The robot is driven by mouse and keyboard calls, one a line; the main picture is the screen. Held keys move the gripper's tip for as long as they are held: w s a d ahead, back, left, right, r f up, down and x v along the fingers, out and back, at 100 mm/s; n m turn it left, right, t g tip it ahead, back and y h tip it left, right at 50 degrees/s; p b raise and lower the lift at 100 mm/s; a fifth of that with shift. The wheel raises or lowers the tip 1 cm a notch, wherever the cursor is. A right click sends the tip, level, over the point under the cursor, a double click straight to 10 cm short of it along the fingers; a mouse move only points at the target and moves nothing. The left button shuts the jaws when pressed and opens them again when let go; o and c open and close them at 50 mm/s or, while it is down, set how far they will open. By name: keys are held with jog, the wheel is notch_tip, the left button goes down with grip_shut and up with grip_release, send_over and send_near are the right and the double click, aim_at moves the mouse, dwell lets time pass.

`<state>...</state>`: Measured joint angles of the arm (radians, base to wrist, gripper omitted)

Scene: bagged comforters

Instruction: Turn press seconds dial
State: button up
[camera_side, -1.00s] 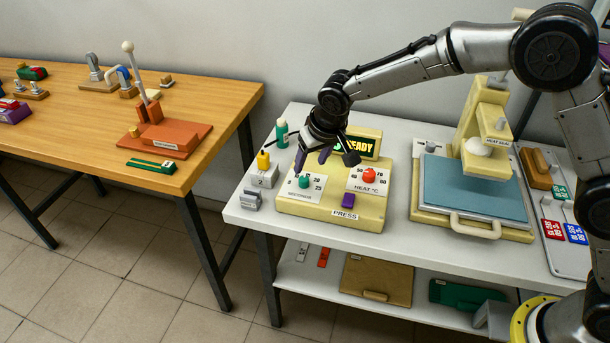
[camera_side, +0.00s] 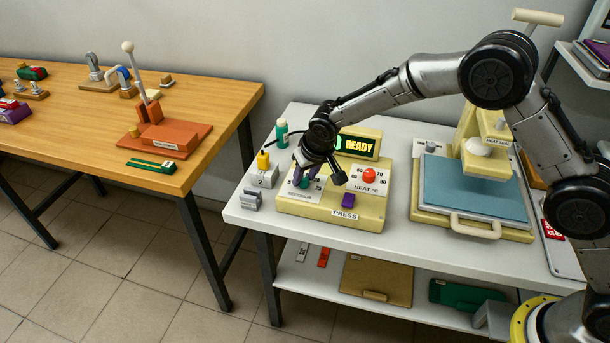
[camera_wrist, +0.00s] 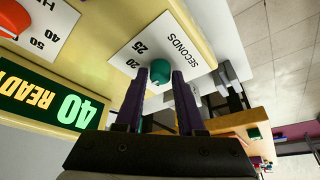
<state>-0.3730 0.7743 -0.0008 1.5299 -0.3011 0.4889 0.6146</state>
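The seconds dial is a teal knob on a white scale plate on the cream press panel (camera_side: 375,210). In the wrist view the teal knob (camera_wrist: 160,70) sits between the two purple fingertips of my gripper (camera_wrist: 161,76), with SECONDS, 20 and 25 printed beside it. In the side view my gripper (camera_side: 308,180) is low over the dial and hides much of it. The fingers are apart, one on each side of the knob; whether they touch it cannot be told. The display (camera_wrist: 55,103) reads 40 READY.
A red heat dial (camera_side: 369,175) and a purple press button (camera_side: 348,200) are close to the right. A grey block with a yellow knob (camera_side: 263,160) and a green bottle (camera_side: 282,132) stand left. The heat press (camera_side: 472,195) is farther right.

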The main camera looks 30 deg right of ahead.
grip_shut()
jog(key=shift+n, duration=0.3)
jog(key=n+y, duration=0.1)
jog(key=n, duration=0.3)
jog(key=shift+d+y, duration=0.15)
jog(key=shift+y, duration=0.25)
jog(key=n+g+y, duration=0.1)
jog(key=n, duration=0.3)
jog(key=shift+w+d, duration=0.1)
jog(key=shift+w, duration=0.05)
jog(key=n, duration=0.2)
jog(key=n+g+y, duration=0.1)
jog(key=n, duration=0.1)
jog(key=shift+w+n+g, duration=0.1)
jog(key=shift+n+g, duration=0.2)
jog(key=shift+n, duration=0.1)
jog(key=shift+w+n+g+y, duration=0.15)
jog(key=shift+n+g, duration=0.3)
jog(key=shift+n, duration=0.65)
jog(key=shift+s+n+g+y, duration=0.1)
jog(key=shift+n+g+y, duration=0.25)
jog(key=shift+n, duration=0.75)
jog(key=shift+o, duration=2.4)
grip_release()
